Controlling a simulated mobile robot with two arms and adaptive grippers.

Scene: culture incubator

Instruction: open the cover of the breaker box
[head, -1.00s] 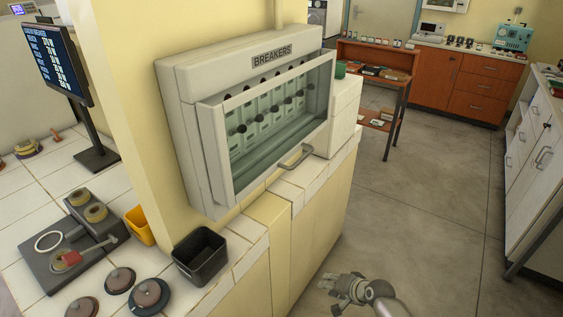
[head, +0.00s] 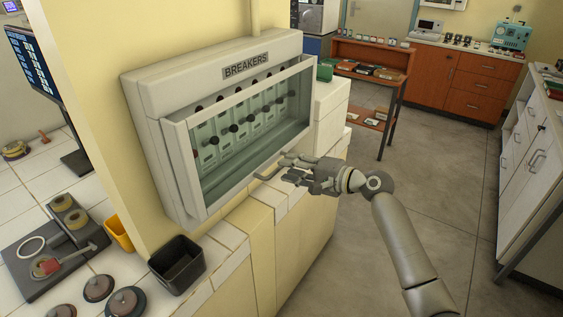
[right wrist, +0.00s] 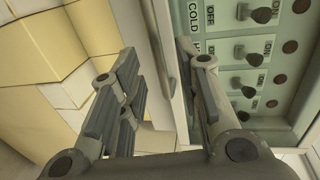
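The breaker box (head: 205,75), a pale grey housing labelled BREAKERS, is mounted on the yellow wall. Its clear cover (head: 180,150), in a pale frame, is down over the rows of black switches. The cover's handle (head: 264,178) at the lower edge is partly hidden by my right gripper (head: 287,171). My right gripper is at the handle with its fingers apart. In the right wrist view, the right gripper's fingers (right wrist: 155,55) lie on either side of a pale bar by the cover's edge. I cannot tell whether they touch it. My left gripper is out of view.
A monitor (head: 38,80) stands at left. A wooden shelf table (head: 372,55) stands behind. The floor (head: 440,170) at right is clear.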

